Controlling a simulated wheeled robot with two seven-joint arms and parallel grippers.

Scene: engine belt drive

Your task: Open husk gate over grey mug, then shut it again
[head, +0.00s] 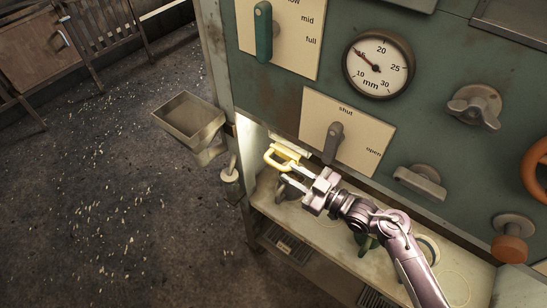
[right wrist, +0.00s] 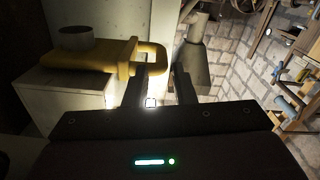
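A yellow piece with a loop handle (head: 281,156), which looks like the husk gate, sticks out at the lower left corner of the green machine. In the right wrist view its yellow body (right wrist: 100,56) lies level on a pale block, under a short grey pipe (right wrist: 76,38), with the loop at its right end. My right gripper (head: 284,177) is close to the loop, fingers apart. In the right wrist view the left finger is near the loop; I cannot tell whether they touch. I cannot make out the grey mug for certain. My left gripper is out of view.
A grey lever (head: 334,142) on a shut/open plate points up towards "shut". A round gauge (head: 379,63) and several knobs are on the green panel. A metal tray (head: 189,117) juts out at the left. A pale shelf (head: 318,230) lies below my right arm.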

